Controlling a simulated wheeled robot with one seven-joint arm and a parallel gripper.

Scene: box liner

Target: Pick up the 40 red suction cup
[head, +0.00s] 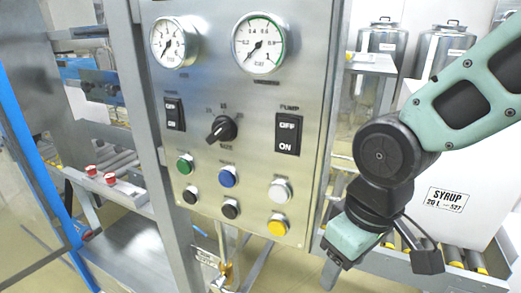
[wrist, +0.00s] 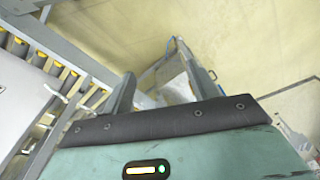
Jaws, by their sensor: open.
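Two small red-topped pieces with pale lower parts stand side by side on a grey ledge at the left of the head view, the left one (head: 91,170) and the right one (head: 110,178). They look like suction cups, but no marking on them can be read. My gripper (head: 331,272) hangs at the lower right of the head view, far from both, beyond the control panel. In the wrist view my gripper (wrist: 157,85) is open, with dark fingers apart and nothing held. No red cup shows in the wrist view.
A steel control panel (head: 240,110) with gauges, switches and buttons stands between my gripper and the red pieces. A white syrup box (head: 445,185) stands on a roller conveyor (head: 472,262) at right. A blue-edged clear panel (head: 40,160) is at far left. Open floor (wrist: 265,50) shows in the wrist view.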

